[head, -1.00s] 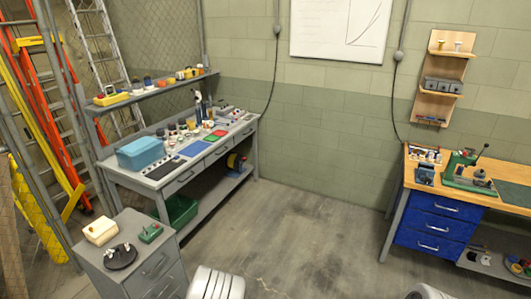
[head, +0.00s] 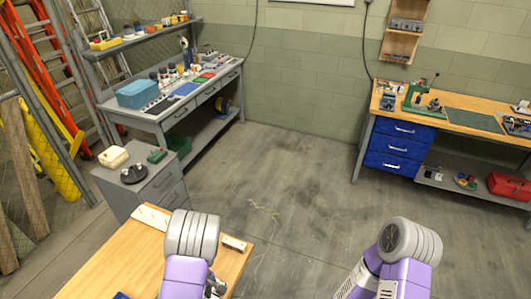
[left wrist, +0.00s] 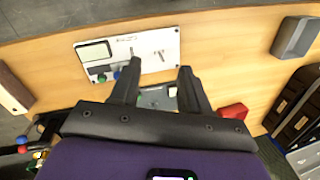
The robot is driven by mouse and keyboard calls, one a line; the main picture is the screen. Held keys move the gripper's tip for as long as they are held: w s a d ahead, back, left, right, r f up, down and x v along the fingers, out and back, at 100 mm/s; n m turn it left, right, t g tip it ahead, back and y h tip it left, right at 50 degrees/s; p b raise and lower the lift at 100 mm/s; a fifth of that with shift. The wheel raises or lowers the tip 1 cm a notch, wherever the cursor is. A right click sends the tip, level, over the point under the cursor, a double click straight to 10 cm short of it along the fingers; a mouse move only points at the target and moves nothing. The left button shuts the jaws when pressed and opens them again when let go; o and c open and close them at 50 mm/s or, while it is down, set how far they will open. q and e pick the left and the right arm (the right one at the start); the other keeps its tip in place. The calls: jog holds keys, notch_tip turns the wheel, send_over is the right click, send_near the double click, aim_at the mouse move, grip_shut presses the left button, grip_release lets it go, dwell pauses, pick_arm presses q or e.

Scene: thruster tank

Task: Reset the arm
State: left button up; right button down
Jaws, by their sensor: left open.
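A white panel (left wrist: 128,52) with a display and small coloured knobs lies on the wood just beyond the fingers. A grey device (left wrist: 158,97) shows partly between the fingers. My right arm shows at the lower right of the head view; its gripper is not visible.
A red object (left wrist: 234,112) and a grey block (left wrist: 296,37) are near the gripper. A grey cabinet (head: 158,190) stands left, behind the wooden table. A grey workbench (head: 150,118) and a bench with blue drawers (head: 400,140) stand farther back. The floor between is clear.

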pick_arm(q)
jog(key=s+d+f+m+h, duration=0.2)
jog(key=s+d+f+m, duration=0.25)
jog(key=s, duration=0.25)
jog(key=s+d+r+m+t+h, duration=0.2)
jog(key=d+m+t+h, duration=0.1)
jog(key=d, duration=0.5)
notch_tip(320, 180, down, 14)
jog(key=b, duration=1.3)
jog(key=shift+s+a+r, duration=0.15)
jog(key=shift+a+r, duration=0.05)
jog(key=shift+a, duration=0.15)
pick_arm(e)
notch_tip(320, 180, down, 14)
jog(key=w, duration=0.1)
jog(key=shift+w+r, duration=0.2)
jog(key=shift+w, duration=0.15)
